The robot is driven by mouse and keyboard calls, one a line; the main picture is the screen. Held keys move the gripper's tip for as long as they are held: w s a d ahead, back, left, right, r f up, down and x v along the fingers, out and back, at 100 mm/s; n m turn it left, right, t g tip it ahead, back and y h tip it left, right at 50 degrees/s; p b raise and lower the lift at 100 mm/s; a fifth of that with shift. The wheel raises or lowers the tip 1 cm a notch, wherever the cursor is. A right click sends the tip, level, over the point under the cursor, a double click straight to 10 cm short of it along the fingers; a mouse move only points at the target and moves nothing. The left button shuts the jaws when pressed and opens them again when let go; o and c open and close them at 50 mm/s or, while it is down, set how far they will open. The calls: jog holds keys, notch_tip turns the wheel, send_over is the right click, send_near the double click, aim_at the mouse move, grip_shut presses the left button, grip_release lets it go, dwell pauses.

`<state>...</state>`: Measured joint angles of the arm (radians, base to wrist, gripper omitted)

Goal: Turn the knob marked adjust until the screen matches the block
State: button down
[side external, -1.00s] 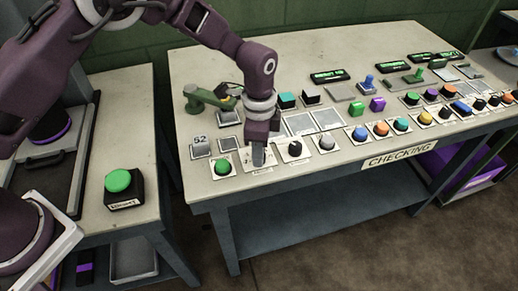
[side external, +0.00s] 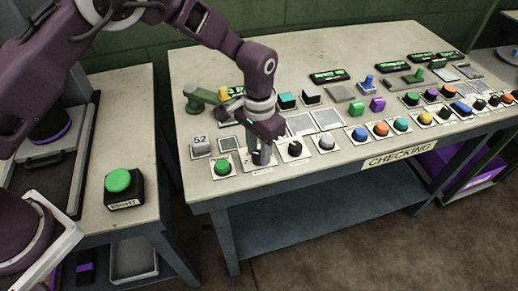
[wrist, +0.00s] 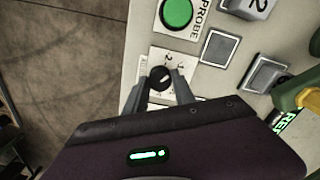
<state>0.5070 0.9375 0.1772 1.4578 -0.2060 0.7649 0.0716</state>
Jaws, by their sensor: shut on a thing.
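The black knob (wrist: 160,78) sits on a white plate (wrist: 164,56) whose lettering is only partly visible. My gripper (wrist: 160,84) is shut on this knob, one finger on each side. In the side view my gripper (side external: 261,157) points down at the front left of the table and hides the knob. The block marked 52 (side external: 200,147) stands left of it; part of it shows in the wrist view (wrist: 250,7). A dark screen with green characters (side external: 238,91) is partly hidden behind my arm, and its edge shows in the wrist view (wrist: 288,124); its full reading is hidden.
A green button (wrist: 176,12) marked PROBE is beside the knob. Another black knob (side external: 295,149) is close on the right. A green fixture (side external: 205,98) stands behind. Several coloured buttons line the table's front edge toward the right.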

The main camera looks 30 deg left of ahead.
aim_at(259, 154)
jog(key=n, duration=0.5)
jog(key=shift+n, duration=0.4)
dwell(0.4)
jog(key=c, duration=1)
grip_release()
jog(key=shift+c, duration=0.2)
jog(key=shift+r, duration=0.1)
notch_tip(259, 154, up, 7)
jog(key=shift+f, duration=0.2)
jog(key=shift+r, duration=0.2)
